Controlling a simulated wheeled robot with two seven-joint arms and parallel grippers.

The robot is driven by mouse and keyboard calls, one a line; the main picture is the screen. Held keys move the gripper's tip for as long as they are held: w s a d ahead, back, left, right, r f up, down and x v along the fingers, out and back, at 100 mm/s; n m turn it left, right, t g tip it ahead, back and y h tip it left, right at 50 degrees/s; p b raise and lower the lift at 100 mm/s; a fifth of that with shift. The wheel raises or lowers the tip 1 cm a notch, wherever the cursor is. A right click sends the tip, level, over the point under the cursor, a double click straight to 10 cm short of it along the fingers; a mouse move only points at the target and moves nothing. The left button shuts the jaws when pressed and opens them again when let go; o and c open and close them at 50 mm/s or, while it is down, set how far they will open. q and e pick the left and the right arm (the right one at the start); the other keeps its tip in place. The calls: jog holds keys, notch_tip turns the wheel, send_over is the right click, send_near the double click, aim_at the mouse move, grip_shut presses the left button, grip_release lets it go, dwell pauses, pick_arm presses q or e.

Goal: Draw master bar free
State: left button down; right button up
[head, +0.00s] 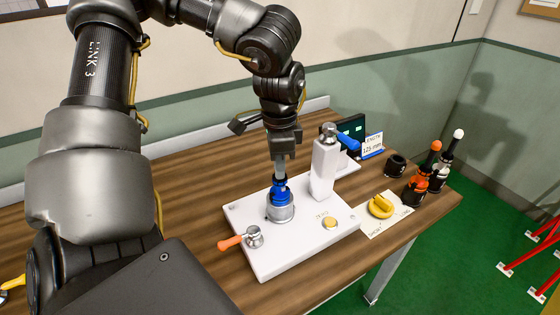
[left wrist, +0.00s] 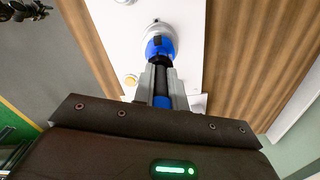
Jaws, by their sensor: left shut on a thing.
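My left gripper (head: 279,168) points straight down over the white fixture plate (head: 295,262) and is shut on a blue and black bar, likely the master bar (head: 280,191). The bar stands upright in a round silver holder (head: 281,213) on the plate; its lower end is hidden there. In the left wrist view the gripper (left wrist: 161,85) has the bar's dark upper part between its fingers, with the blue collar (left wrist: 160,47) just beyond them at the silver holder (left wrist: 157,29). My right gripper is not in view.
An orange-handled clamp (head: 232,242) sits at the plate's left, a white post (head: 325,168) with a blue lever behind right. A yellow knob (head: 381,206) lies on a card. Orange-topped and white-topped tools (head: 418,185) (head: 443,170) and a black ring (head: 396,165) stand at the right.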

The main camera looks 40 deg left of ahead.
pick_arm(q)
jog(key=shift+r, duration=0.15)
jog(key=shift+r, duration=1.35)
jog(key=shift+r+p, duration=0.1)
jog(key=shift+p, duration=0.2)
jog(key=shift+r+p, duration=0.3)
jog(key=shift+r, duration=1.25)
jog(key=shift+r, duration=0.45)
